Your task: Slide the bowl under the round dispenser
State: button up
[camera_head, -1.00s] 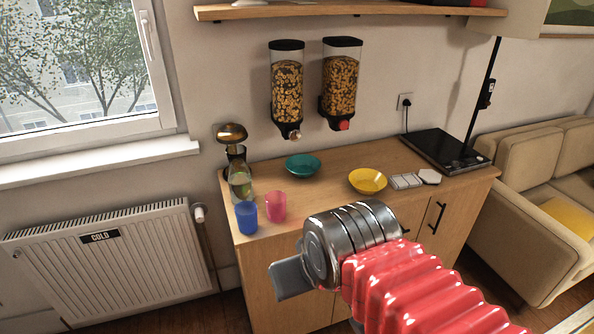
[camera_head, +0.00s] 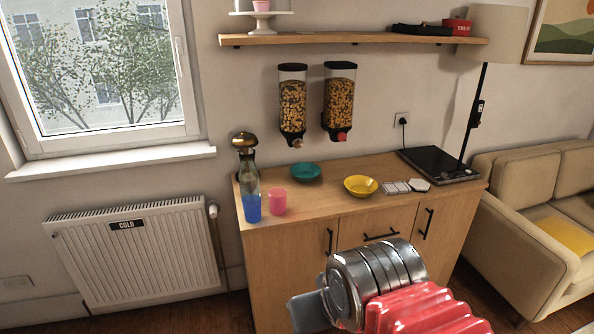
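Two wall dispensers hang above the cabinet top. The left one, the round dispenser (camera_head: 292,105), looks cylindrical with a pale knob. The right, boxier dispenser (camera_head: 340,102) has a red knob. A teal bowl (camera_head: 306,173) stands near the wall, below and slightly right of the round dispenser. A yellow bowl (camera_head: 361,186) stands further right, below and in front of the boxy dispenser. My gripper (camera_head: 308,311) is in front of the cabinet, well below and apart from both bowls. Only a grey finger part shows, so its opening is hidden.
A glass bottle (camera_head: 248,180), a blue cup (camera_head: 252,209) and a pink cup (camera_head: 277,202) stand at the cabinet's left end. Light tiles (camera_head: 398,187) and a black hotplate (camera_head: 438,164) are at right. A shelf (camera_head: 350,38) runs above the dispensers.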

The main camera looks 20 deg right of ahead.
aim_at(303, 172)
jog(key=z, duration=0.15)
jog(key=k, duration=0.1)
jog(key=u, duration=1.55)
jog(key=i, duration=2.3)
jog(key=z, duration=0.75)
